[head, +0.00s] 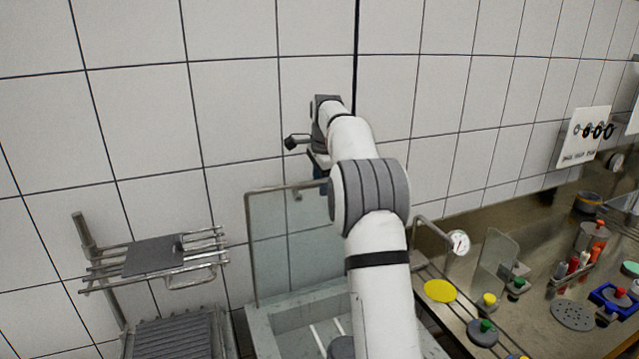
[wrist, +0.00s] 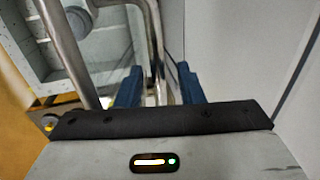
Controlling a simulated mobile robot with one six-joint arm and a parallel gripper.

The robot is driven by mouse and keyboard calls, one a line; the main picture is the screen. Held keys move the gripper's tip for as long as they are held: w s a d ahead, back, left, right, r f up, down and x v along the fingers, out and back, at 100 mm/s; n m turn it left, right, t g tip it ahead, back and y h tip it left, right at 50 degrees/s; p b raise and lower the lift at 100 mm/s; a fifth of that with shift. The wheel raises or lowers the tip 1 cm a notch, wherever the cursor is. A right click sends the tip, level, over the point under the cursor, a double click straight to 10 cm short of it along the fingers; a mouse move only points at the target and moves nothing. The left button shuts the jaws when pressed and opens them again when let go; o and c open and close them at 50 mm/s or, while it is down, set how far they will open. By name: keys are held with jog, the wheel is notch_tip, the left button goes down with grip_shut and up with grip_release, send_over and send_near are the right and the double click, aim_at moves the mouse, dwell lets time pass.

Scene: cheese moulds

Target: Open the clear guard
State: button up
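The clear guard (head: 268,235) is a see-through panel in a metal frame. In the head view it stands roughly upright above a pale basin (head: 262,325), and my arm hides its right part. My gripper (head: 320,172) is at the guard's upper right edge, with a blue finger just visible. In the wrist view the two blue fingers of my gripper (wrist: 160,88) are apart.
A tiled wall (head: 230,110) is close behind my gripper. A metal rack (head: 205,245) with a grey plate stands left. On the right, a steel counter (head: 545,240) carries a dial gauge (head: 458,242), a small clear panel (head: 497,250), a yellow disc (head: 440,291) and several small items.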

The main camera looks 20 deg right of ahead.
jog(key=shift+w+r, duration=0.15)
notch_tip(320, 180, up, 7)
jog(key=s, duration=0.1)
jog(key=shift+s+r, duration=0.2)
jog(key=shift+s, duration=0.2)
